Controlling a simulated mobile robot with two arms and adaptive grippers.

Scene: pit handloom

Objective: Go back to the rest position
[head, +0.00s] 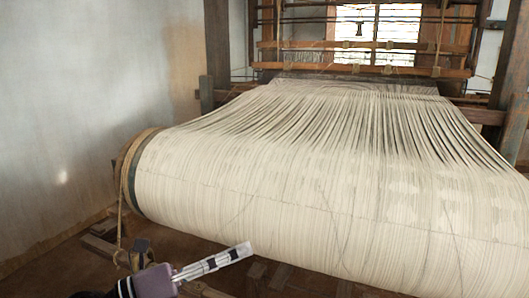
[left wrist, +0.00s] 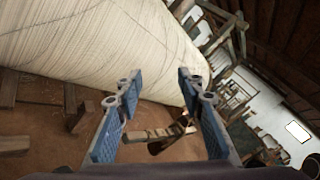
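My left gripper (head: 238,254) shows low in the head view, in front of the lower left part of the large cream warp roll (head: 300,200). In the left wrist view its two blue fingers (left wrist: 160,82) stand apart with nothing between them. The warp roll also shows in the left wrist view (left wrist: 85,40), beyond the fingertips, and no contact is seen. My right gripper is in neither view.
The wooden loom frame (head: 217,45) stands behind the roll, with warp threads running back to it. A rope (head: 122,205) hangs at the roll's left end. Wooden beams lie low on the brown floor (left wrist: 45,118). A pale wall (head: 85,100) is at the left.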

